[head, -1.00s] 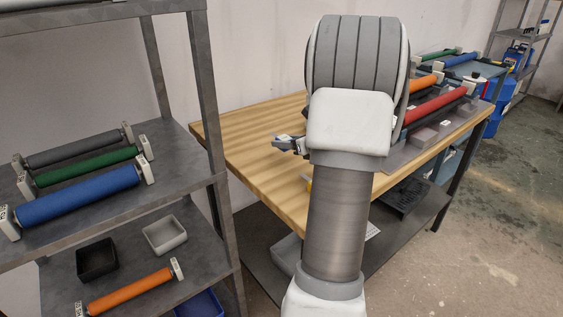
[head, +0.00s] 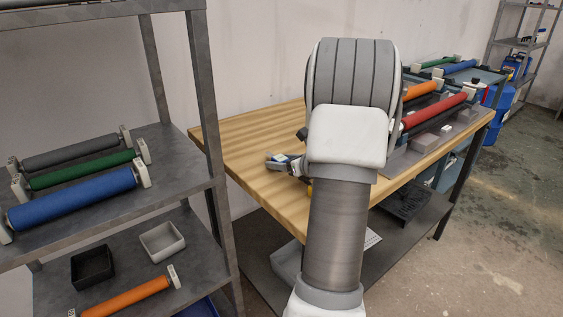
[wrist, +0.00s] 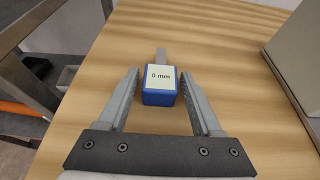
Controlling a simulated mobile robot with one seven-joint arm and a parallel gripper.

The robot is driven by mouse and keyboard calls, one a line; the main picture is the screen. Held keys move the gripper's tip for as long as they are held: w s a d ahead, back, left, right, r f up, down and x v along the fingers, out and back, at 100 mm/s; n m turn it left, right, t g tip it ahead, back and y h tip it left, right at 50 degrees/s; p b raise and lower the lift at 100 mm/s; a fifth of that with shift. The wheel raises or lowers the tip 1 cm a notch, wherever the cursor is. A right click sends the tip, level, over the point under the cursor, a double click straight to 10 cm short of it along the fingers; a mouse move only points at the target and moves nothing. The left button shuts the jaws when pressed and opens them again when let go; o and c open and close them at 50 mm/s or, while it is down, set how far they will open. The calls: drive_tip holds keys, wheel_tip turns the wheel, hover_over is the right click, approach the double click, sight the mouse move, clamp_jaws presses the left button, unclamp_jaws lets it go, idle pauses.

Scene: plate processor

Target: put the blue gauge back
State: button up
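The blue gauge (wrist: 160,97) is a small blue block with a pale top label reading "0 mm" and a grey tongue on its far side. In the wrist view it lies between the two fingers of my gripper (wrist: 161,74), with a narrow gap on each side. My gripper is open; whether the fingers are fully down at its level I cannot tell.
A grey shelf (head: 188,160) on the left holds a blue roller (head: 72,198), other rollers and two small bins. Red (head: 435,109) and orange rollers sit on racks on the table's right. A grey block (wrist: 297,58) stands right of my gripper. The near left tabletop is clear.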

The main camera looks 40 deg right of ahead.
drive_tip(key=shift+o, duration=0.4)
drive_tip(key=shift+r, duration=0.25)
drive_tip(key=p+v, duration=0.3)
drive_tip(key=v, duration=0.9)
drive_tip(key=shift+f, duration=0.1)
